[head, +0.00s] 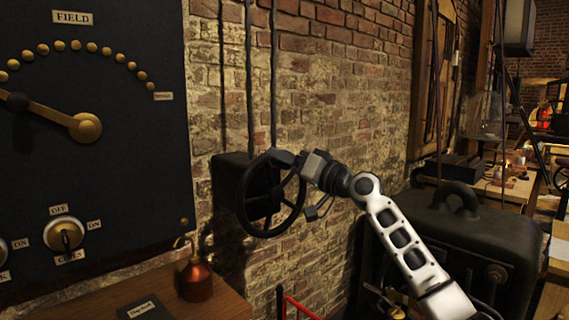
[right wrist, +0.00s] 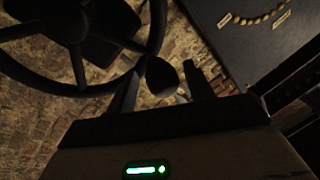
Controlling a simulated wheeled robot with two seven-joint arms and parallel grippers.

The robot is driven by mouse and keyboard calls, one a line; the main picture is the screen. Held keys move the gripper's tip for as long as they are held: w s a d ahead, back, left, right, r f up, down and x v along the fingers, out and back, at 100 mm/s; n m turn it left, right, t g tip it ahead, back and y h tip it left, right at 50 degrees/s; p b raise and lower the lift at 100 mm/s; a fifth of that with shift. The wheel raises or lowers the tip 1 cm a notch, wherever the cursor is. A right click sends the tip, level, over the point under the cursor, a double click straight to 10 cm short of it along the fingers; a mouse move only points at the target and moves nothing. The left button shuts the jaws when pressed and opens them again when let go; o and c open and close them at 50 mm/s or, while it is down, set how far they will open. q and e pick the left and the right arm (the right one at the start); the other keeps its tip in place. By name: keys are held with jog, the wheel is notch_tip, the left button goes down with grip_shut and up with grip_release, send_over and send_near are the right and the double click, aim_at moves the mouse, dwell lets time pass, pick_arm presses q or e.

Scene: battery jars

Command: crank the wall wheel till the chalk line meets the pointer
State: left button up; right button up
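The dark spoked wall wheel (head: 265,234) is mounted on a black box on the brick wall in the head view. Its rim and spokes also show at upper left in the right wrist view (right wrist: 76,90). My right gripper (head: 287,158) is at the top of the wheel's rim. In the right wrist view its fingers (right wrist: 161,72) stand apart, with a dark rounded knob (right wrist: 162,76), seemingly the wheel's handle, between them. Narrow gaps seem to show on both sides of the knob. I cannot make out the chalk line or pointer. My left gripper is out of view.
A black panel (head: 120,180) with a FIELD dial and switches fills the left. A large black machine (head: 470,235) stands at right.

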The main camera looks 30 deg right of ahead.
jog(key=shift+a+f, duration=0.1)
jog(key=shift+f, duration=0.05)
jog(key=shift+s+f, duration=0.1)
jog(key=shift+s, duration=0.05)
pick_arm(q)
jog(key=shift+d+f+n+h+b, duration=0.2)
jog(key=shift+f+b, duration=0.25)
jog(key=shift+b, duration=0.9)
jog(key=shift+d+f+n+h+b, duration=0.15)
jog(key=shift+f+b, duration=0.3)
jog(key=shift+b, duration=0.9)
pick_arm(e)
jog(key=v, duration=1.5)
jog(key=shift+s+d, duration=0.25)
